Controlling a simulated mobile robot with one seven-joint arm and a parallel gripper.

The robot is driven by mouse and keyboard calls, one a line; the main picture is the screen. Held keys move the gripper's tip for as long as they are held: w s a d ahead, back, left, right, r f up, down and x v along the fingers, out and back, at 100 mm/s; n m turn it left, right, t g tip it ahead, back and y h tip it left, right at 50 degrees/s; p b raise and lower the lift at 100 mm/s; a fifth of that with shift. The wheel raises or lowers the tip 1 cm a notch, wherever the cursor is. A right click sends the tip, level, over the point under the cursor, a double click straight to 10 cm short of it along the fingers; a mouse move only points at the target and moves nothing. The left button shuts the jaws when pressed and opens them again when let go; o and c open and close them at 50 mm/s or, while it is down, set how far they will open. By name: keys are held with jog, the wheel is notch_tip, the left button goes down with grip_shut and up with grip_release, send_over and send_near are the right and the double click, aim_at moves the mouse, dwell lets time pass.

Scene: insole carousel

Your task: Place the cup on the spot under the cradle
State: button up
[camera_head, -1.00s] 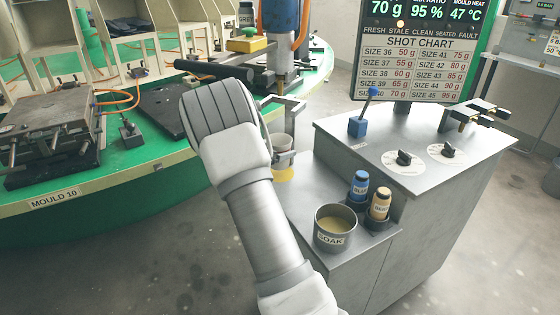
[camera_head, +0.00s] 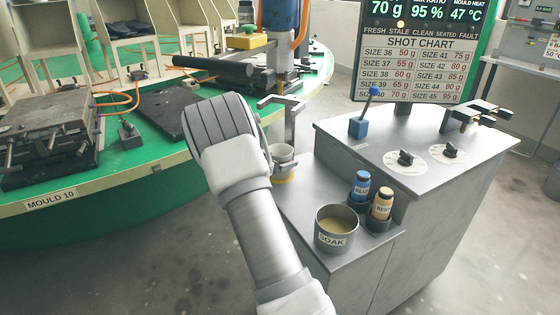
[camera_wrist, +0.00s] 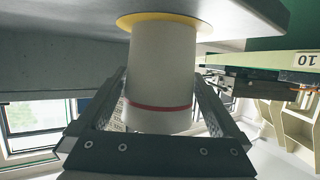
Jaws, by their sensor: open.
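The cup (camera_wrist: 160,60) is pale with a red band near its rim. In the wrist view, which is upside down, its base meets the yellow spot (camera_wrist: 124,21), and I see no gap between them. In the head view the cup (camera_head: 281,152) stands upright over the spot (camera_head: 284,179), below the arms of the grey cradle (camera_head: 281,100). My gripper (camera_wrist: 160,74) is open, with one finger on each side of the cup, very close to its wall. In the head view my gripper (camera_head: 284,163) and wrist hide part of the cup and spot.
The grey stand bears a SOAK pot (camera_head: 336,229), a blue bottle (camera_head: 360,187) and a tan bottle (camera_head: 381,204) to the right. The cradle's post rises close behind the cup. The green carousel (camera_head: 110,178) with moulds lies left.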

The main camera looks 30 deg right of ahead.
jog(key=p+v, duration=0.3)
jog(key=v, duration=0.9)
jog(key=w+a+r+n+t+y, duration=0.2)
jog(key=a+r+n+t+y, duration=0.25)
jog(key=a+r+y, duration=0.45)
jog(key=s+a+r+n+t+y, duration=0.1)
jog(key=s+a+r+n+y, duration=0.25)
jog(key=s+a+r, duration=0.45)
jog(key=s+a+r+n+g+y, duration=0.1)
jog(key=s+a+n, duration=0.15)
jog(key=s, duration=0.35)
jog(key=s+a+r+n+g+y, duration=0.1)
jog(key=s+a, duration=0.2)
jog(key=s, duration=0.3)
jog(key=s+d+f+n+g+h, duration=0.1)
jog(key=s, duration=0.6)
jog(key=s+d+f+g, duration=0.1)
jog(key=s+f+g, duration=0.1)
jog(key=s, duration=0.6)
jog(key=shift+d+f+n+h, duration=0.2)
jog(key=shift+d+n+h, duration=0.15)
jog(key=shift+d, duration=0.05)
jog(key=shift+g, duration=0.25)
